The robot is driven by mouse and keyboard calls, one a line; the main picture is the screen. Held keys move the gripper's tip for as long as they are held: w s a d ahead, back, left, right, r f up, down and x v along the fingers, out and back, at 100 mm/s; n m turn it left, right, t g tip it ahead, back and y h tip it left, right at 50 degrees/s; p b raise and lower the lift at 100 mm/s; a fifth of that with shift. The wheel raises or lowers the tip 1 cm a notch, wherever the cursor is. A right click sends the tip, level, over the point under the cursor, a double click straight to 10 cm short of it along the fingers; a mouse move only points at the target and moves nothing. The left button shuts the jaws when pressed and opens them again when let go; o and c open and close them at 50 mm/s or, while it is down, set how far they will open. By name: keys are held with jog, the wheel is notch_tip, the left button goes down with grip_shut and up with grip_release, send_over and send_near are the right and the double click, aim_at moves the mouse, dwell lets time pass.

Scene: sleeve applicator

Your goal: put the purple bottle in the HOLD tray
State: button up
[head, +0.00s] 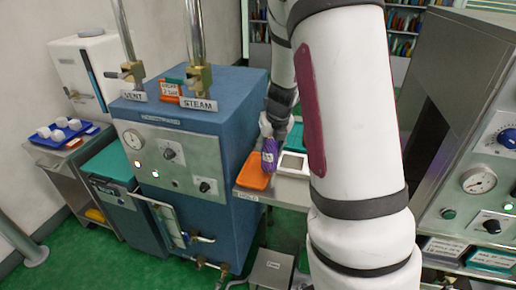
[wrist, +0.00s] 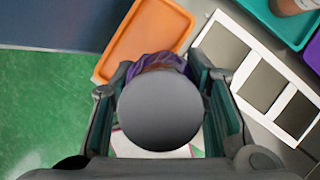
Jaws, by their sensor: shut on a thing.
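The purple bottle (head: 269,156) hangs in my gripper (head: 268,132), over or beside the right edge of the orange tray (head: 252,175) in the head view. In the wrist view my gripper's fingers (wrist: 165,112) are on both sides of a round grey top, with the bottle's purple side (wrist: 155,64) behind it. The orange tray (wrist: 148,35) lies just beyond the bottle there.
A white three-opening frame (wrist: 268,86) lies right of the bottle. A teal tray (wrist: 262,18) holding a brownish item (wrist: 292,5) and a purple tray (wrist: 316,55) are beyond it. The blue steam cabinet (head: 190,125) stands close left of the table. Green floor shows below.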

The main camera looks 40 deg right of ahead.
jog(key=w+a+f, duration=0.1)
jog(key=w+f, duration=0.3)
jog(key=shift+w+a+p, duration=0.2)
jog(key=shift+w+p, duration=0.15)
jog(key=shift+w, duration=0.05)
jog(key=shift+f, duration=0.1)
jog(key=o, duration=1.4)
